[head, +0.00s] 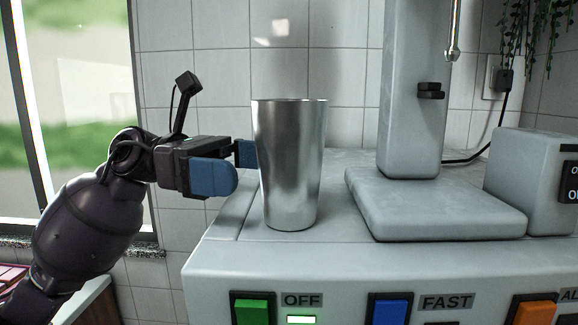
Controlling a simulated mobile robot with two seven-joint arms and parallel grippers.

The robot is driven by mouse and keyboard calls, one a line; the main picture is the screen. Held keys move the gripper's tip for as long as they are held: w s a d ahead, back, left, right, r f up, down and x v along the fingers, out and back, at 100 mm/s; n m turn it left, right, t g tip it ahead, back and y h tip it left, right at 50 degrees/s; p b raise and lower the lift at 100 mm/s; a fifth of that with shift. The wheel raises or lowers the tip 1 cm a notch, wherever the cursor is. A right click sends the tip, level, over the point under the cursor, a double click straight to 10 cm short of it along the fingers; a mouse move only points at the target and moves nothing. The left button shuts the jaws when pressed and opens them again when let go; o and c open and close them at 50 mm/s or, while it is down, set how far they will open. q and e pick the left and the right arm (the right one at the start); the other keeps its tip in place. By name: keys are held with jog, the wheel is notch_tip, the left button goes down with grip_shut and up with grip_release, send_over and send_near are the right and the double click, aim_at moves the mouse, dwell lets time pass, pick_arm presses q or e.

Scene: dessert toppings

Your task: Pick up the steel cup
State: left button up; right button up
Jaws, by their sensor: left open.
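The steel cup (289,165) is a tall, tapered metal cup. It stands upright on the left part of the grey machine's top. My left gripper (232,166) is just left of the cup at about its mid-height, with blue fingertips. The nearer finger is left of the cup, and the farther finger reaches close to the cup's left edge. The gripper is open with nothing between its fingers. Whether the far finger touches the cup cannot be told. My right gripper is not in view.
The grey machine (220,272) has a green button (252,311), a blue button (389,310) and an orange button (535,314) on its front. A mixer column (412,90) on a raised base (436,205) stands right of the cup. A tiled wall is behind, a window at left.

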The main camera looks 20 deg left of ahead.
aim_at(283, 167)
pick_arm(q)
jog(key=d+p, duration=0.1)
jog(key=d, duration=0.3)
jog(key=shift+d+r, duration=0.15)
jog(key=shift+d, duration=0.6)
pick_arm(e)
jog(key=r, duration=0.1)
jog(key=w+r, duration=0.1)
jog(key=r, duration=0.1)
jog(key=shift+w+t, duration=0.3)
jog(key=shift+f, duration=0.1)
pick_arm(q)
jog(key=c, duration=1.1)
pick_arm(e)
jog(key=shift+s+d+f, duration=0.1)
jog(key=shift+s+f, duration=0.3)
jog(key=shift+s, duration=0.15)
